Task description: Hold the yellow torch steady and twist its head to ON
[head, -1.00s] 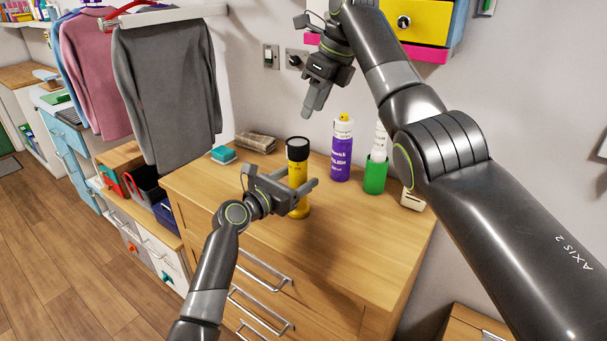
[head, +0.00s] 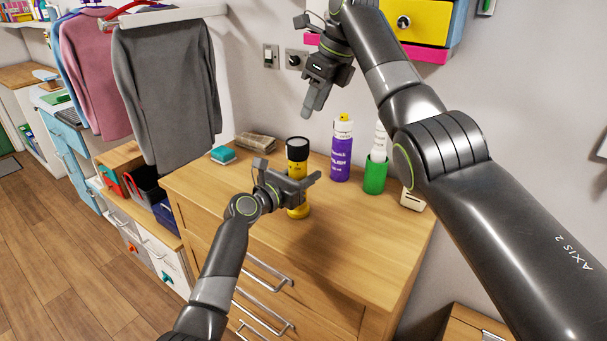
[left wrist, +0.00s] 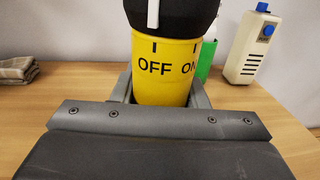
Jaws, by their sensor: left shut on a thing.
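The yellow torch (head: 297,168) stands upright on the wooden drawer top, with its black head (head: 297,146) uppermost. My left gripper (head: 299,187) is shut on its yellow body, one finger on each side. In the left wrist view the yellow body (left wrist: 165,85) carries the words OFF and ON, the latter partly cut by the curve. The white line on the black head (left wrist: 175,15) sits above the tick of OFF. My right gripper (head: 316,97) hangs empty above and behind the torch, pointing down and clear of it; its finger gap is unclear.
Behind the torch stand a purple spray can (head: 341,158), a green cup (head: 375,177) and a cream device (head: 412,199). A teal box (head: 223,154) and a folded cloth (head: 257,142) lie to the left. The front right of the wooden top (head: 350,240) is clear.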

